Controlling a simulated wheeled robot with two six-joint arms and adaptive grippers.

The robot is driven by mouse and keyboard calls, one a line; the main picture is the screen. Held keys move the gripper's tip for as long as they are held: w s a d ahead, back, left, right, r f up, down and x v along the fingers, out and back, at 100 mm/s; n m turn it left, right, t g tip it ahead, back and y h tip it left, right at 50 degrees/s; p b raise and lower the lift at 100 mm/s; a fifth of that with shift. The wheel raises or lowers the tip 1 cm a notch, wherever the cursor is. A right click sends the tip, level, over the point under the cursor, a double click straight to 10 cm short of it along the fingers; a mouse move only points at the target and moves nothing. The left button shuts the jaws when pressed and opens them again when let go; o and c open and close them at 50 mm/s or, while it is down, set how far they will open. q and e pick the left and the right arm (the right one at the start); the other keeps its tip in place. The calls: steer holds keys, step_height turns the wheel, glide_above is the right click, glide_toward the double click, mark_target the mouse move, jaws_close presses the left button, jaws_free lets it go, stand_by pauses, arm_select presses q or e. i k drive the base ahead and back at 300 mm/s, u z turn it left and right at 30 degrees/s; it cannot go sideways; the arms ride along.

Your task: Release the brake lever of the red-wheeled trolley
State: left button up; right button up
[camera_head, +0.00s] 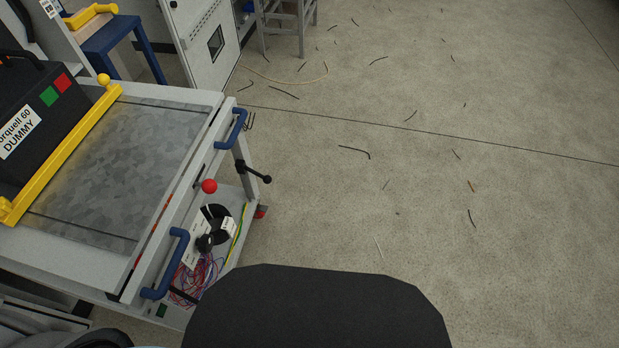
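The trolley (212,118) stands on the left with a grey metal top and two blue handles (237,129) on its right side. A small piece of a red wheel (261,211) shows low at its right edge. A red ball knob (209,186) sits at the trolley's right side, between the handles. A black lever with a ball end (254,172) sticks out to the right from the leg. I cannot tell which of these is the brake lever. Neither of my grippers is in view.
A black box labelled DUMMY (40,105) stands on the trolley behind a yellow bar (65,150). Wires and black parts (212,222) lie on its lower shelf. A light cabinet (205,40) and a grey stool (290,25) stand behind. The floor at right is open, with scattered wire scraps.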

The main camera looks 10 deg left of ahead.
mark_target(267, 179)
steer(key=z, duration=0.4)
steer(key=k, duration=0.65)
steer(key=u, duration=0.75)
steer(key=i, duration=1)
steer(key=z, duration=0.55)
steer(key=k, duration=0.7)
steer(key=z, duration=0.95)
steer(key=k, duration=0.7)
steer(key=z, duration=0.35)
steer(key=i, duration=1.4)
steer(key=u, duration=0.75)
steer(key=i, duration=1.25)
steer(key=u, duration=0.85)
